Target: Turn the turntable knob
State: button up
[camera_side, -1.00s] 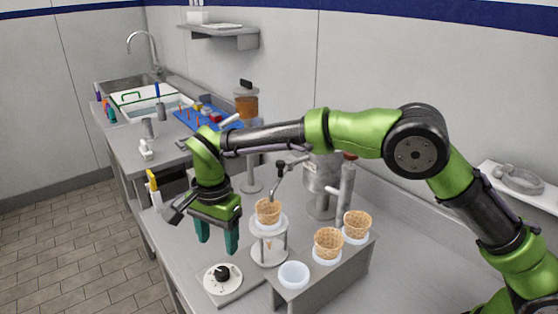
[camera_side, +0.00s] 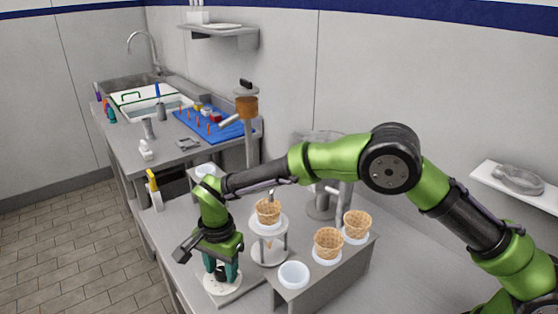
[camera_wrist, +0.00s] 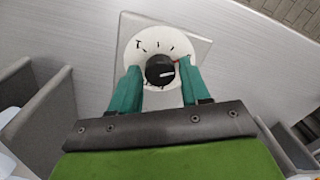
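In the side view the white dial (camera_side: 222,288) sits on a grey base at the table's front. My gripper (camera_side: 221,272) is lowered over the knob, pointing down. In the wrist view the green fingers of my gripper (camera_wrist: 158,84) stand apart on either side of the knob. A gap shows at least on the right, so I see no clear grip. The side view mostly hides the knob behind the fingers.
A grey rack (camera_side: 322,285) with two cones (camera_side: 328,242) and an empty white cup (camera_side: 293,275) stands to the right.

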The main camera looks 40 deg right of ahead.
jog(key=c, duration=0.7)
jog(key=shift+n, duration=0.3)
jog(key=n, duration=1)
jog(key=shift+w+n, duration=0.1)
jog(key=shift+n, duration=0.3)
jog(key=n, duration=0.6)
jog(key=shift+g, duration=0.3)
jog(key=n, duration=0.6)
jog(key=shift+n, duration=0.4)
